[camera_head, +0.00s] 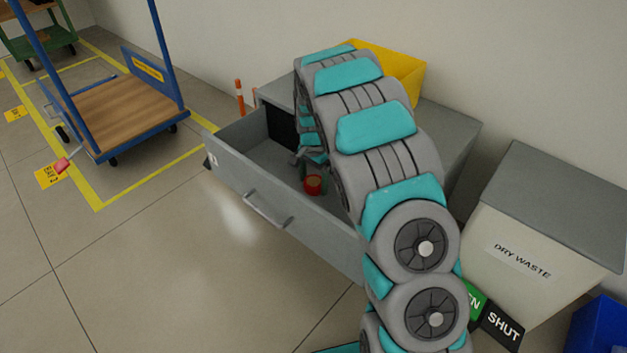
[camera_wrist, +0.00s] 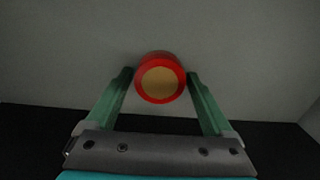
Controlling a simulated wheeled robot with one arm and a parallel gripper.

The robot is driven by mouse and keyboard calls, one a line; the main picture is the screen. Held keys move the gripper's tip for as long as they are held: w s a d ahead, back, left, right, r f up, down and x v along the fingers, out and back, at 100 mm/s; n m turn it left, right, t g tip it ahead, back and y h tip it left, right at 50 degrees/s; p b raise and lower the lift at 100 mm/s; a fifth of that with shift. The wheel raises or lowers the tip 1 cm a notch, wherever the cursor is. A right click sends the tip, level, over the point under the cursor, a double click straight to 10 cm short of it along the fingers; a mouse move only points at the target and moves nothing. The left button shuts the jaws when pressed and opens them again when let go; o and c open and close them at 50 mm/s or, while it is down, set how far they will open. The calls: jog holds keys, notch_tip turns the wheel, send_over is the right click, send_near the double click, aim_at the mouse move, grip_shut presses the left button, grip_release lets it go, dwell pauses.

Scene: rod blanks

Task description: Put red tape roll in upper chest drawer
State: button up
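The red tape roll (camera_head: 313,185) with a tan centre is inside the open upper drawer (camera_head: 236,176) of the grey chest. It also shows in the wrist view (camera_wrist: 160,78), face towards the camera, between the two green fingertips. My gripper (camera_wrist: 160,76) has a fingertip close against each side of the roll and appears shut on it. In the head view my gripper (camera_head: 312,170) reaches down into the drawer, partly hidden by my arm. Whether the roll touches the drawer floor is unclear.
A yellow bin (camera_head: 392,68) stands on the chest top (camera_head: 448,128). A dry waste box (camera_head: 530,250) is at the right. A blue trolley (camera_head: 120,110) stands at the left. Orange posts (camera_head: 239,97) are behind the drawer. The floor before the drawer is clear.

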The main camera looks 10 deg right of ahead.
aim_at(313, 181)
jog(key=shift+o, duration=0.8)
jog(key=shift+r, duration=0.1)
notch_tip(313, 181, up, 12)
jog(key=f+p, duration=0.1)
jog(key=p, duration=0.1)
jog(key=s+d+r+n, duration=0.1)
jog(key=s+r+n, duration=0.1)
jog(key=s+r, duration=0.7)
jog(key=s+a+n+g, duration=0.1)
jog(key=s+n, duration=0.7)
jog(key=s, duration=2.7)
jog(key=shift+a+f+n+g, duration=0.15)
jog(key=shift+a+n+g, duration=0.2)
jog(key=shift+n+g, duration=0.05)
